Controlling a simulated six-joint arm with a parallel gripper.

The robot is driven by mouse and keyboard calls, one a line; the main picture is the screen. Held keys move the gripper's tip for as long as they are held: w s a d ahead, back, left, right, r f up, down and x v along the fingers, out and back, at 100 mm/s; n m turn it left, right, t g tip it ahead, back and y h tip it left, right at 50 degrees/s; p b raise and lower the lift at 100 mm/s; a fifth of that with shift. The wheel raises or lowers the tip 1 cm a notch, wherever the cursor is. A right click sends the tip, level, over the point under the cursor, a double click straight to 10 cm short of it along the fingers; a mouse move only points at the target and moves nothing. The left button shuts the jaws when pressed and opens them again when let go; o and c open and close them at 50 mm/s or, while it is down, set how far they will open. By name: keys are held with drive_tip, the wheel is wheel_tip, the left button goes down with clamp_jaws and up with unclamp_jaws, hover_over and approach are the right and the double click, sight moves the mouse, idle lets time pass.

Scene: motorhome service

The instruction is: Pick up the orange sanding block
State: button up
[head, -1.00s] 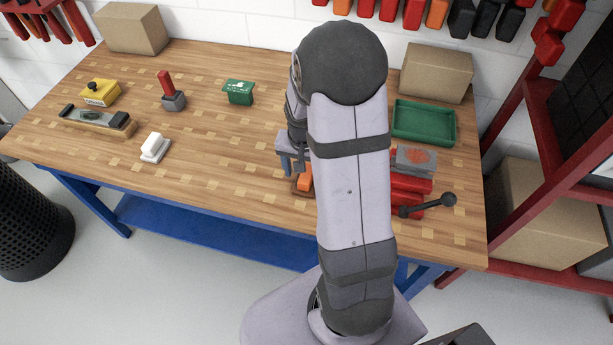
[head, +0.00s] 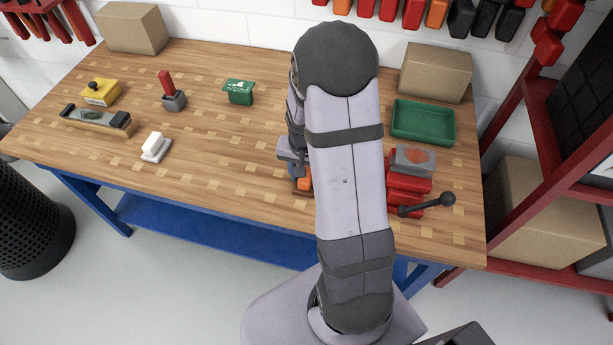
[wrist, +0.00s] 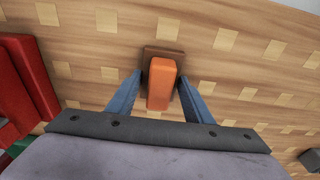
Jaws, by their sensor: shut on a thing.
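The orange sanding block (wrist: 161,84) is between the two blue fingers of my gripper (wrist: 160,88) in the wrist view, with a brown base part at its far end. In the head view the orange block (head: 305,184) shows only in part beside my arm, low at the bench top. My gripper (head: 297,170) is shut on the block, and my arm hides much of it. I cannot tell whether the block touches the bench.
A red vise (head: 408,185) with a dark handle stands right of my arm, and a green tray (head: 424,138) lies behind it. Left are a green block (head: 239,92), a white-topped block (head: 155,147), a red-handled tool (head: 171,92) and a yellow block (head: 100,92).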

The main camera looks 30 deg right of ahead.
drive_tip(key=shift+r, duration=0.15)
wheel_tip(320, 180, up, 10)
drive_tip(key=shift+f+b, duration=0.1)
drive_tip(key=shift+b, duration=0.8)
drive_tip(key=o, duration=0.3)
drive_tip(key=shift+c, duration=0.6)
drive_tip(key=shift+d, duration=0.2)
drive_tip(key=s+d+r+m+g+p, duration=0.1)
drive_tip(key=s+d+r+m+p, duration=0.3)
drive_tip(key=d+m, duration=0.5)
drive_tip(key=s+d+r+m+g+p, duration=0.1)
drive_tip(key=s+d+r+m+p, duration=0.4)
drive_tip(key=s+d+r+m, duration=0.4)
drive_tip(key=shift+r, duration=0.3)
